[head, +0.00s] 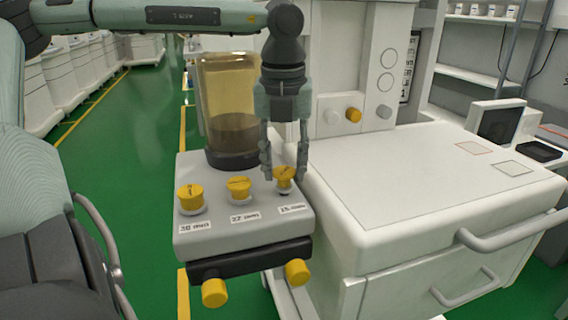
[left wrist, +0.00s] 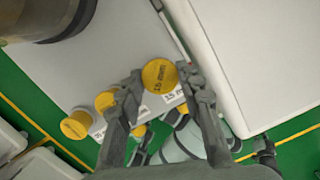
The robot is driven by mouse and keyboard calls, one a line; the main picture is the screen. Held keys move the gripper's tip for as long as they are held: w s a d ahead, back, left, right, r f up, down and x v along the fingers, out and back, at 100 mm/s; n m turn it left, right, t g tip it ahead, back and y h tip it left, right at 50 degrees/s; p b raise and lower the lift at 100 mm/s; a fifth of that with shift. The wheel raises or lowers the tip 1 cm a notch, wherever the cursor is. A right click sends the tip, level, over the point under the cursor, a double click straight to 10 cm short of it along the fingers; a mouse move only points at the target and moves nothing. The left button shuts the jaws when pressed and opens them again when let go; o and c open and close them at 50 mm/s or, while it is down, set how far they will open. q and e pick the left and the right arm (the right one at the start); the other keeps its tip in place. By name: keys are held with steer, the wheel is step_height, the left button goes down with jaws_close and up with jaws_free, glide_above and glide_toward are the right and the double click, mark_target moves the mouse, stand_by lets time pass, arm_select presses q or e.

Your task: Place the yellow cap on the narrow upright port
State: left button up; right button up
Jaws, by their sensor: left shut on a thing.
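My left gripper (head: 284,174) points down at the right end of a grey block (head: 245,222) and is shut on a yellow cap (head: 285,180), with one finger on each side. In the left wrist view the cap (left wrist: 160,75) shows its round top, marked 15 mm, between the fingertips. The cap is right over the narrow upright port at the 15 mm label (head: 292,208). The port is mostly hidden, and I cannot tell whether the cap is fully seated.
Yellow caps sit on the 30 mm (head: 190,197) and 22 mm (head: 238,187) ports. Yellow knobs (head: 215,292) stick out below. A white cart top (head: 430,180) is close on the right.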

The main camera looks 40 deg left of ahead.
arm_select(q)
steer(key=shift+f, duration=0.1)
arm_select(e)
steer(key=shift+s, duration=0.1)
arm_select(q)
steer(key=shift+f, duration=0.1)
steer(key=o, duration=0.8)
arm_select(e)
steer(key=shift+s+r, duration=0.2)
steer(key=shift+r, duration=0.35)
steer(key=shift+d, duration=0.1)
